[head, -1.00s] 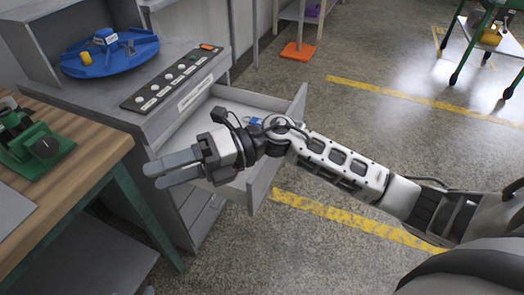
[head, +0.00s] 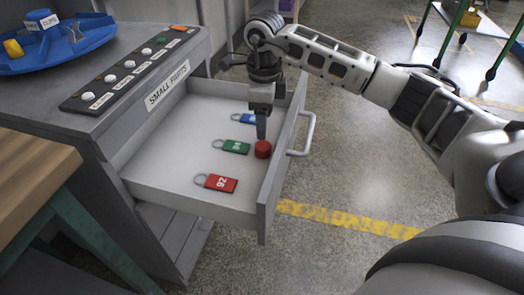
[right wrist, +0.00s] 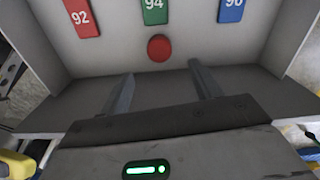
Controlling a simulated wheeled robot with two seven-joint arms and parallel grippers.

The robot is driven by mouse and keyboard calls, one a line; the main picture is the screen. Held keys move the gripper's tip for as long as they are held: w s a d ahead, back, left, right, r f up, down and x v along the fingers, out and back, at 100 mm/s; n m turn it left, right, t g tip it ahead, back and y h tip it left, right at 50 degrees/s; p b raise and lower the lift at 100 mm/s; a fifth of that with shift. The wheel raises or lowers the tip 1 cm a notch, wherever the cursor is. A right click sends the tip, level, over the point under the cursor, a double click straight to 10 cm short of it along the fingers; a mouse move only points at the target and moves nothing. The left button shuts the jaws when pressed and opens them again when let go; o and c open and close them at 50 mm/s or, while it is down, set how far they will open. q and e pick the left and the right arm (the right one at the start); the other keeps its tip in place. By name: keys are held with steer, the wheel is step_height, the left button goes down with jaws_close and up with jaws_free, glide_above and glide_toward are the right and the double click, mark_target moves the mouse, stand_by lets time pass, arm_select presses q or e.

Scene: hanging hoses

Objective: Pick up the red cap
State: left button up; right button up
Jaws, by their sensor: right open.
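The red cap (head: 263,149) is a small round piece on the floor of the open drawer (head: 170,180), near its front wall. It also shows in the right wrist view (right wrist: 160,48), beyond the fingertips. My right gripper (head: 261,132) points down into the drawer, just behind the cap in the head view. In the right wrist view the right gripper (right wrist: 160,78) has its two fingers apart with nothing between them. The cap lies ahead of the gap, roughly centred on it. My left gripper is not in view.
A red tag (head: 217,183), a green tag (head: 232,146) and a blue tag (head: 245,118) lie in the drawer. The drawer front with its handle (head: 304,135) stands close to the gripper. A blue round tray (head: 60,45) sits on the cabinet top.

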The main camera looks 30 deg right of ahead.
mark_target(263, 145)
step_height(263, 145, down, 8)
steer(key=shift+a+r+b, duration=0.1)
steer(key=shift+b, duration=0.75)
steer(key=shift+w+f, duration=0.1)
steer(key=shift+f, duration=0.25)
steer(key=c, duration=1)
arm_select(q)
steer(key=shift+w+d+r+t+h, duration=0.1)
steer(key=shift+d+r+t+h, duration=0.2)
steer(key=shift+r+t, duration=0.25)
arm_select(e)
steer(key=shift+c, duration=0.2)
